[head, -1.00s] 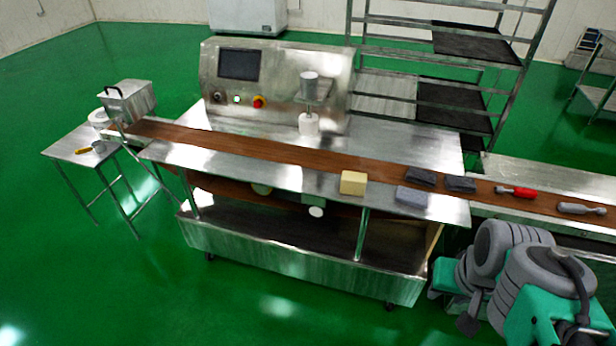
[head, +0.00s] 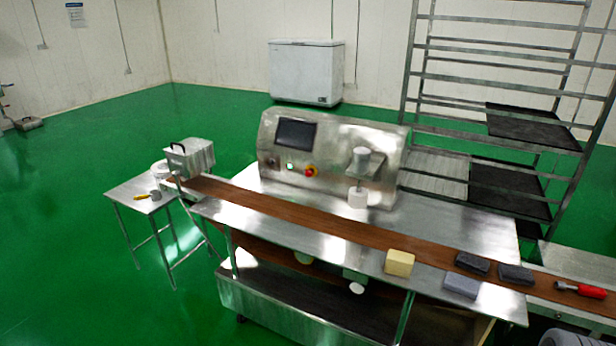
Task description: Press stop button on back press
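The steel press machine (head: 335,135) stands behind the brown conveyor belt, near the middle of the head view. Its upright panel has a dark screen (head: 296,134), a dark knob (head: 272,161), a green-lit button (head: 290,166) and a red button (head: 310,171) on a yellow base. The red one looks like the stop button. A press head with a white cylinder (head: 358,197) stands right of the buttons. My gripper is out of view; only a small grey part of my arm shows at the bottom right edge.
A brown belt (head: 330,232) runs along the steel table. A yellow block (head: 399,262), a grey-blue block (head: 461,286), dark blocks (head: 472,263) and a red-handled tool (head: 585,290) lie on or beside it. A small side table (head: 128,196) stands left. A tall rack (head: 408,70) stands behind right.

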